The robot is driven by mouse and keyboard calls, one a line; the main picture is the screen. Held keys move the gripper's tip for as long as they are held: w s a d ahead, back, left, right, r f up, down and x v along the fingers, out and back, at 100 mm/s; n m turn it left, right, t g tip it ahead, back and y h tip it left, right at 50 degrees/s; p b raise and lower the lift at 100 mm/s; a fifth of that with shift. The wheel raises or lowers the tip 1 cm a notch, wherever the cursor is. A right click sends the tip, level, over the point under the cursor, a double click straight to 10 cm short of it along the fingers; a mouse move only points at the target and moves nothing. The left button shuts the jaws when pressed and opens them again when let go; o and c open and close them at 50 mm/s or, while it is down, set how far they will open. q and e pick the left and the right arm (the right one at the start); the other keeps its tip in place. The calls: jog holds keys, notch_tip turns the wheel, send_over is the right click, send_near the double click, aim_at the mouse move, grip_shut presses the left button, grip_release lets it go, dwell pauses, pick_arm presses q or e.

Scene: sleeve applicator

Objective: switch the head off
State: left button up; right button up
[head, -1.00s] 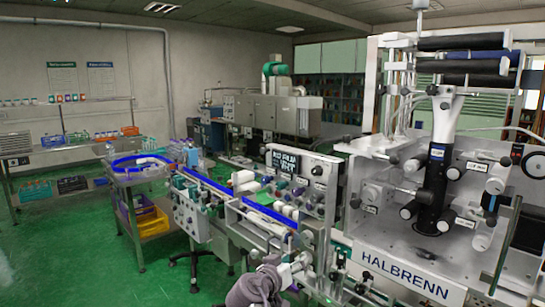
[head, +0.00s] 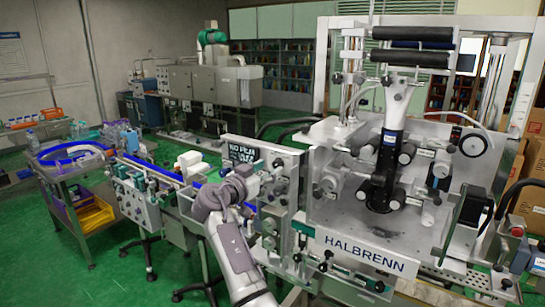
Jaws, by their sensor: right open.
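The sleeve applicator head (head: 388,150) is a black and white column with rollers, standing on the white machine plate marked HALBRENN (head: 366,254). To its left is a control panel (head: 293,172) with knobs and a small dark display (head: 243,153) with white lettering. I cannot tell which control switches the head. My right arm rises from the bottom, and my right gripper (head: 262,178) is in front of this panel, just below the display. It is open, small and partly hidden by its own wrist; I cannot tell whether it touches a knob. My left gripper is not in view.
A conveyor (head: 178,178) with blue rails runs left from the panel to a round blue table (head: 70,154). A red button (head: 517,231) is on a box at the right. Cardboard boxes (head: 533,175) stand behind it. Green floor is open at the lower left.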

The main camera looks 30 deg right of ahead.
aim_at(275, 165)
jog(key=shift+p+x, duration=0.55)
jog(key=shift+x, duration=1.05)
jog(key=shift+s, duration=0.1)
grip_shut()
